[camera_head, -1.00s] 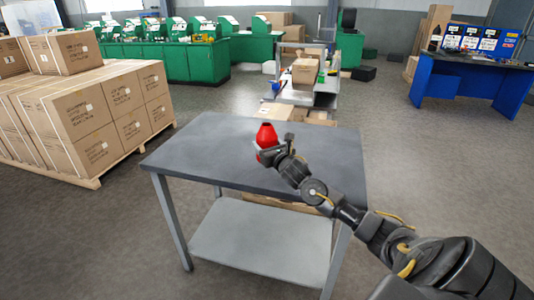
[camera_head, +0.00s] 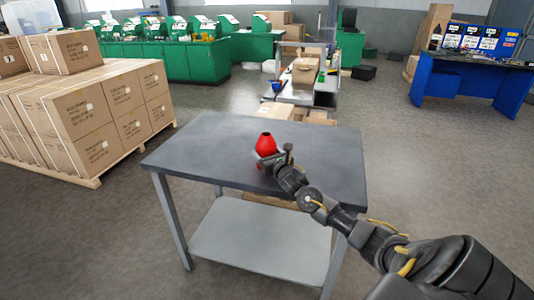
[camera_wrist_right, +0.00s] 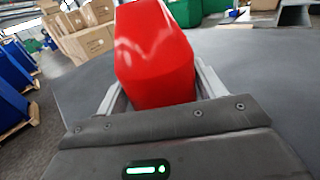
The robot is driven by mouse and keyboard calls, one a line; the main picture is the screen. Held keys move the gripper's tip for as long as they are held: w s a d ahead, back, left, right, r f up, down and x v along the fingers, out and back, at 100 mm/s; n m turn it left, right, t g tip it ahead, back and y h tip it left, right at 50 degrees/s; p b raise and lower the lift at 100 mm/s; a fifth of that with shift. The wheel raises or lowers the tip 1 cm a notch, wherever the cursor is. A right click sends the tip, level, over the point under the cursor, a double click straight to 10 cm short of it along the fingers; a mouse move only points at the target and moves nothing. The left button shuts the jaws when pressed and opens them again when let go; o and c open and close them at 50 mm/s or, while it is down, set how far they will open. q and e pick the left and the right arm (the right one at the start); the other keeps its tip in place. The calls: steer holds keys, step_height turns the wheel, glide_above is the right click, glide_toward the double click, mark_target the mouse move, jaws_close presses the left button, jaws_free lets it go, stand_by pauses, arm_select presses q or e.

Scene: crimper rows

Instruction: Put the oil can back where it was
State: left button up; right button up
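The red oil can (camera_head: 266,145) is upright over the grey-topped table (camera_head: 205,150), near the middle of the top. My right gripper (camera_head: 270,161) reaches it from the lower right and hides its lower part. In the right wrist view, the red can (camera_wrist_right: 155,55) fills the space between the two grey fingers of my right gripper (camera_wrist_right: 158,92), with one finger against each side. I cannot tell whether the can's base touches the table top. My left gripper is not in view.
The table top is clear around the can. Behind it stands a cart (camera_head: 302,98) with boxes. Stacked cartons on a pallet (camera_head: 95,182) stand at left. A blue bench (camera_head: 470,70) is at right, green machine benches (camera_head: 190,62) at the back.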

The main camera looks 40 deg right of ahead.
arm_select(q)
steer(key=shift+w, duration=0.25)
arm_select(e)
steer(key=o, duration=0.3)
steer(key=shift+o, duration=0.2)
steer(key=shift+s+r, duration=0.1)
steer(key=shift+s, duration=0.05)
steer(key=v, duration=0.6)
steer(key=shift+s+a, duration=0.15)
steer(key=shift+s, duration=0.1)
steer(key=v, duration=0.4)
steer(key=shift+s+a, duration=0.1)
steer(key=shift+s, duration=0.5)
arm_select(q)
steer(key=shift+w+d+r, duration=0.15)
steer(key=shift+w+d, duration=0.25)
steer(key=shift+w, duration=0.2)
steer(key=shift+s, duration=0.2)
